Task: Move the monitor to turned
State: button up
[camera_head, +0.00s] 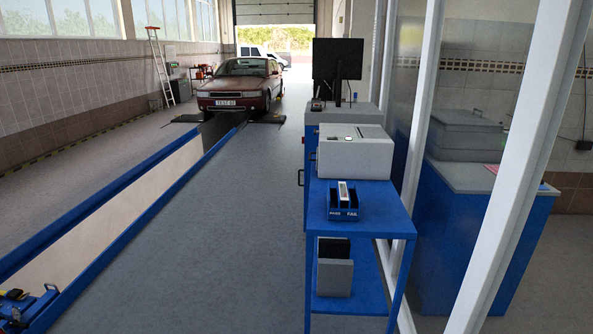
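A black monitor (337,59) stands upright on a grey-topped cabinet (345,112) right of the middle. Its back, with the stand, shows toward me, and the screen face is hidden. A small dark device (317,104) sits at the left edge of the same cabinet top, beside the monitor's base. My gripper does not show in this view.
A blue cart (372,221) with a grey printer-like box (355,152) and a blue tray marked PASS and FAIL (344,203) stands in front of the cabinet. White posts (420,105) rise to its right. A blue-edged pit (110,215) lies left. Grey floor (240,230) between is clear.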

aim_at(327, 52)
jog(key=i+j+u, duration=0.4)
jog(key=i, duration=0.55)
jog(key=i+u, duration=0.4)
jog(key=i, duration=0.55)
jog(key=i+j+z, duration=0.2)
jog(key=i+z, duration=0.25)
jog(key=i, duration=0.35)
jog(key=i+j+z, duration=0.45)
jog(key=i, duration=0.3)
jog(key=i+j+z, duration=0.45)
jog(key=i+j, duration=0.45)
jog(key=i, duration=0.15)
jog(key=i+j, duration=0.2)
jog(key=i, duration=0.2)
jog(key=z, duration=0.05)
